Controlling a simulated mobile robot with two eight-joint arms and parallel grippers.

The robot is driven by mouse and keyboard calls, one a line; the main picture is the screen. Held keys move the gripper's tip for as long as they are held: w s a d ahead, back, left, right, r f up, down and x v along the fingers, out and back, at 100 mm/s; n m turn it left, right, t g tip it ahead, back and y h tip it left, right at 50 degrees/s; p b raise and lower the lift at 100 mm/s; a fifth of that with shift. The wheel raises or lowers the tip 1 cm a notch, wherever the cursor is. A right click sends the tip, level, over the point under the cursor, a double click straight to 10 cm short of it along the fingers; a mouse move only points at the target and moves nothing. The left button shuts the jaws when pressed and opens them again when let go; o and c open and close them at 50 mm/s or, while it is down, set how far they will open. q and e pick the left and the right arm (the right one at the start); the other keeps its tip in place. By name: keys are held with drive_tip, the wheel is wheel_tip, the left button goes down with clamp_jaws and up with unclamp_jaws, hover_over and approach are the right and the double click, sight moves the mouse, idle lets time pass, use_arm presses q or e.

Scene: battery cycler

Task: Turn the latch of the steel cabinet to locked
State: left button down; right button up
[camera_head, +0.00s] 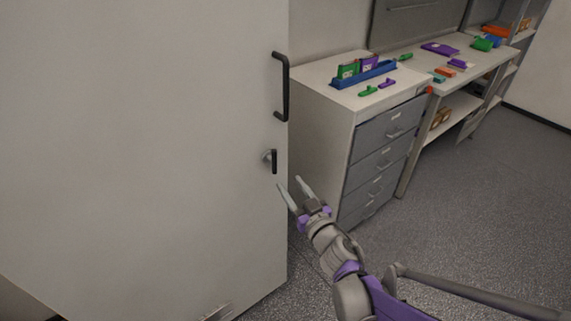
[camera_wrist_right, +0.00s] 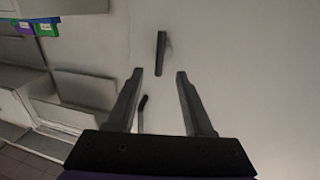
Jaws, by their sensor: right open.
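The steel cabinet's pale door (camera_head: 150,150) fills the left of the head view. Its latch (camera_head: 273,160) is a short dark lever on a light round base near the door's right edge, below the long black handle (camera_head: 281,88). The lever hangs about upright. My right gripper (camera_head: 290,183) is open and empty, just below and right of the latch, not visibly touching it. In the wrist view, which is upside down, the latch (camera_wrist_right: 161,53) lies beyond the open fingertips (camera_wrist_right: 160,75). A pale sliver at the head view's bottom edge may be my left gripper; its jaws are unclear.
A grey drawer cabinet (camera_head: 385,150) stands right of the door, with a blue tray (camera_head: 363,75) and small green and purple items on top. A workbench (camera_head: 470,60) and shelves stand behind. The grey floor (camera_head: 480,200) at right is clear.

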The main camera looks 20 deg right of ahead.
sight(275, 164)
drive_tip(key=w, duration=0.3)
drive_tip(key=w+a, duration=0.1)
drive_tip(key=w, duration=0.2)
drive_tip(key=w+p, duration=0.1)
drive_tip(key=w, duration=0.2)
drive_tip(key=shift+w+a, duration=0.3)
clamp_jaws()
